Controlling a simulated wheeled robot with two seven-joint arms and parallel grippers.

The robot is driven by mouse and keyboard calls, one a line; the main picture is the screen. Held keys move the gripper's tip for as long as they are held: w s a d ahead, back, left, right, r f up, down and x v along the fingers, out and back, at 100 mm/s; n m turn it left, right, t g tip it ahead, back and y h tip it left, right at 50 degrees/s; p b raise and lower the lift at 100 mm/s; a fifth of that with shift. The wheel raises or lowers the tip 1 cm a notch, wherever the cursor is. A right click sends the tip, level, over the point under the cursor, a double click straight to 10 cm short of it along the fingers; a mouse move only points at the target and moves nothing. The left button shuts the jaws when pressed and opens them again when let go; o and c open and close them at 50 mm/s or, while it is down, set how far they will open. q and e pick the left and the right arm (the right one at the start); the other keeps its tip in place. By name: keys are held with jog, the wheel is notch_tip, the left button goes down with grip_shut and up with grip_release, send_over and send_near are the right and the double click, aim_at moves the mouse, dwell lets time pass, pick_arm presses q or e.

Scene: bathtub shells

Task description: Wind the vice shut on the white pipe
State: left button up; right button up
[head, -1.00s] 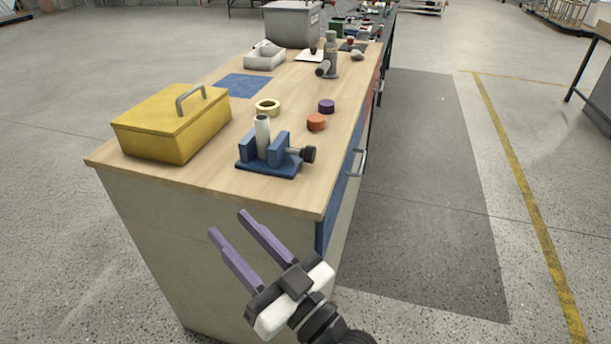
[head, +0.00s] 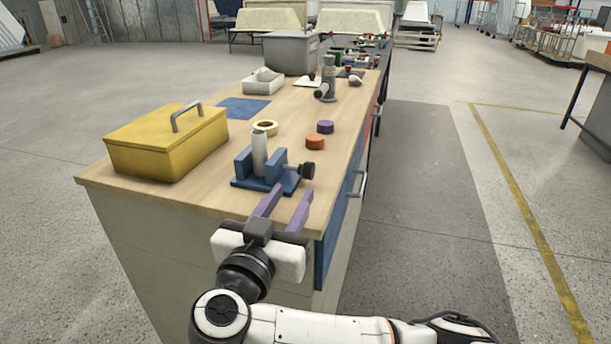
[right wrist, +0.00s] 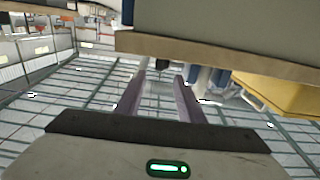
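The blue vice (head: 276,163) stands near the front edge of the wooden bench, with its dark screw knob (head: 306,170) on its right side. The white pipe (head: 259,155) stands upright between the jaws; I cannot tell whether both jaws touch it. My right gripper (head: 288,196) is open and empty, its purple fingers pointing at the vice from the front edge. In the right wrist view the open fingers (right wrist: 162,78) point towards the dark knob (right wrist: 162,69), with the blue vice (right wrist: 203,75) partly hidden behind a finger. The knob is not between the fingers. My left gripper is out of view.
A yellow toolbox (head: 165,146) stands left of the vice. The floor at right is clear.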

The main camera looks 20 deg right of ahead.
aim_at(306, 173)
jog(key=b+x, duration=0.1)
jog(key=x, duration=0.8)
jog(key=shift+w+d, duration=0.15)
jog(key=c, duration=0.9)
